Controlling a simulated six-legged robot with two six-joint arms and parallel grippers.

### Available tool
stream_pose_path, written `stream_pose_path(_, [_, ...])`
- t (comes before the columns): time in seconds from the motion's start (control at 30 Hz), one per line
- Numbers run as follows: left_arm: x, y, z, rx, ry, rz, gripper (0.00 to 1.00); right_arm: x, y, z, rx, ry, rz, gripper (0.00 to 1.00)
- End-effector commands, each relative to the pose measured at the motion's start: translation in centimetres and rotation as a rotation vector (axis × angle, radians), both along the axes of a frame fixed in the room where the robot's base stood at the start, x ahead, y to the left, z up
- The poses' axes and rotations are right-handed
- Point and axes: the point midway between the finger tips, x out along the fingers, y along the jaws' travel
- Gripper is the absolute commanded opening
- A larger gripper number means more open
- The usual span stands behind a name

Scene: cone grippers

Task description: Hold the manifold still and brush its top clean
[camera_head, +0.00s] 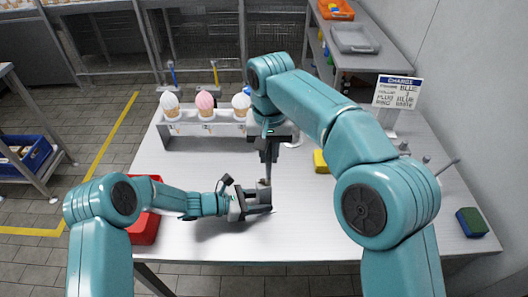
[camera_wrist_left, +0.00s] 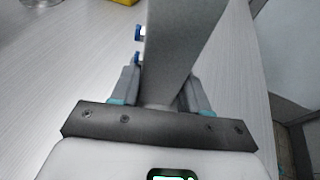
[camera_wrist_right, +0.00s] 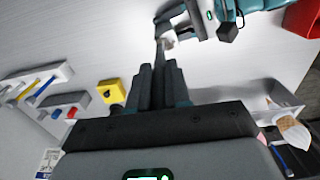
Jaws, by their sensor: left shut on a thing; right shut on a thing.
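The manifold is a grey block (camera_head: 264,184) near the front middle of the table. In the left wrist view the grey block (camera_wrist_left: 182,45) stands between the fingers, with blue-tipped fittings at its left side. My left gripper (camera_head: 257,201) is shut on it from the left. My right gripper (camera_head: 268,155) is above it, pointing down and shut on a slim tool, apparently the brush. In the right wrist view the brush (camera_wrist_right: 160,47) reaches from the fingers toward the block in my left gripper (camera_wrist_right: 190,25). Its tip is close to the manifold's top; I cannot tell whether they touch.
A rack (camera_head: 222,128) with several ice-cream-like cones stands at the back left. A red bin (camera_head: 145,228) is at the front left. A yellow block (camera_head: 320,161) lies right of my right gripper. A green-and-blue sponge (camera_head: 472,222) is at the right edge. A sign (camera_head: 398,92) stands behind.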

Motion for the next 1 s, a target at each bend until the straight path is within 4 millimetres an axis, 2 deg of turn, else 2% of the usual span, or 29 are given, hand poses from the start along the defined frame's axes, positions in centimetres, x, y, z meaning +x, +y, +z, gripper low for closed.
stream_pose_path(0.37, [0.0, 0.0, 0.0, 0.000, 0.000, 0.000, 0.16, 0.1, 0.1, 0.0, 0.000, -0.001, 0.001, 0.00])
stream_pose_path(1.0, [0.0, 0.0, 0.0, 0.000, 0.000, 0.000, 0.16, 0.9, 2.5, -0.2, 0.000, 0.000, 0.001, 0.00])
